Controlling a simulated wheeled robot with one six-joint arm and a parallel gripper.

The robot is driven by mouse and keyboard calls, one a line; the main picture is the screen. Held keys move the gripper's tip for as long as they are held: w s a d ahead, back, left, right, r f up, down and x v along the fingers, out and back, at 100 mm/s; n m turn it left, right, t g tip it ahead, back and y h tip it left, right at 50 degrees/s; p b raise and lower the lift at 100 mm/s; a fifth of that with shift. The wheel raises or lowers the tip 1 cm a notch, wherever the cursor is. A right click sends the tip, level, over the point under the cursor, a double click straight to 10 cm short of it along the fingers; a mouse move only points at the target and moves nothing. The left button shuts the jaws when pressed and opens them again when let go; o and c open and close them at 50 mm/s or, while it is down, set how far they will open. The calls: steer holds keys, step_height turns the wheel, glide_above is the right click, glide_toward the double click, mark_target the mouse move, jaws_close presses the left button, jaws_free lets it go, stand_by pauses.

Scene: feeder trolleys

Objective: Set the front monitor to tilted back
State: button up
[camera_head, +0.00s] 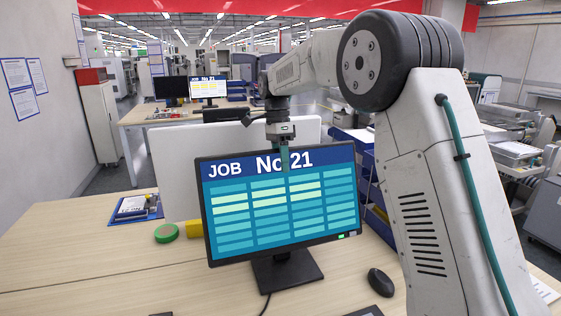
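The front monitor (335,200) stands on a black stand (285,272) on the near wooden desk. My gripper (285,163) comes down from above at the middle of the monitor's top edge. A teal finger overlaps the header text, so it is on the near side of the screen. Only one finger outline shows; the other finger is hidden. I cannot tell whether the finger touches the screen or how far apart the fingers are.
A white partition (177,165) stands behind the monitor. Green tape (167,233), a yellow object (194,229) and a blue tray (136,209) lie left of it. A mouse (380,282) is at the right front. The left desk (70,240) is mostly clear. Another desk has two monitors further back.

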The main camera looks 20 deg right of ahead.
steer(key=shift+v, duration=3.9)
